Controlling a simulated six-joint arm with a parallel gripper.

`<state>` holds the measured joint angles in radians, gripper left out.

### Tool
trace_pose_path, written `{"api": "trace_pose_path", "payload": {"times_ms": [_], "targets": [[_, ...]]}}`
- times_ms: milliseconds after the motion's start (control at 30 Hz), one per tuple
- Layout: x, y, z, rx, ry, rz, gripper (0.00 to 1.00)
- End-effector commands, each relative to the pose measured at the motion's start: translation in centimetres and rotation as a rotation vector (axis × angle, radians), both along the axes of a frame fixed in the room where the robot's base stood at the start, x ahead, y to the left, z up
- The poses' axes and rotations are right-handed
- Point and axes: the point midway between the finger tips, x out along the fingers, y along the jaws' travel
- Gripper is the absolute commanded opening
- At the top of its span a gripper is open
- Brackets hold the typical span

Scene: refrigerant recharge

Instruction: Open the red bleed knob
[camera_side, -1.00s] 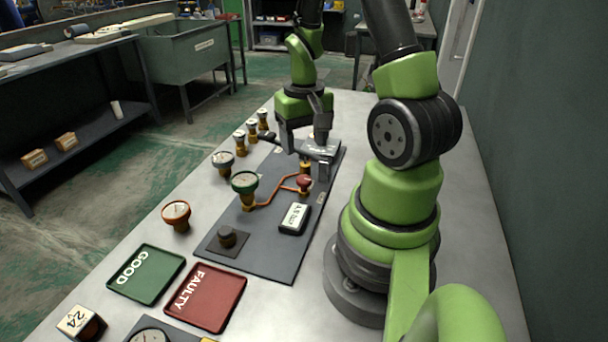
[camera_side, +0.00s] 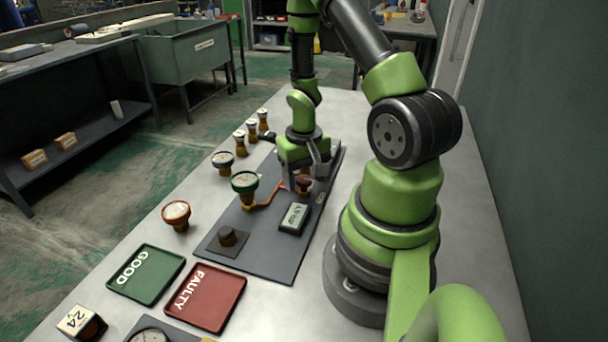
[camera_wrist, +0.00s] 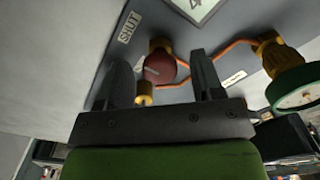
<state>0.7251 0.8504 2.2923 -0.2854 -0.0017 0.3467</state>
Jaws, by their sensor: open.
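The red bleed knob (camera_wrist: 159,67) sits on a brass fitting on the dark panel, beside a label reading SHUT (camera_wrist: 129,27). In the side view the knob (camera_side: 304,181) shows just by the fingers, in their shadow. My gripper (camera_wrist: 160,75) is open, with one finger to each side of the knob in the wrist view. I cannot tell whether either finger touches it. In the side view my gripper (camera_side: 305,180) points down over the panel (camera_side: 262,245).
An orange pipe runs to a green-rimmed gauge (camera_side: 245,182) on the panel. A small display (camera_side: 294,217) and a black knob (camera_side: 227,236) stand nearby. Several loose gauges line the left. Green GOOD (camera_side: 146,274) and red FAULTY (camera_side: 206,297) trays lie in front.

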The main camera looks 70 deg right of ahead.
Motion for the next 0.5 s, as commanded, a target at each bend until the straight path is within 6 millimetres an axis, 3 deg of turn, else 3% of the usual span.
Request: {"api": "trace_pose_path", "payload": {"times_ms": [67,267,500], "targets": [[0.00,0.00,0.01,0.000,0.000,0.000,0.56],[-0.01,-0.01,0.03,0.000,0.000,0.000,0.12],[-0.01,-0.01,0.04,-0.001,0.001,0.013,0.12]]}}
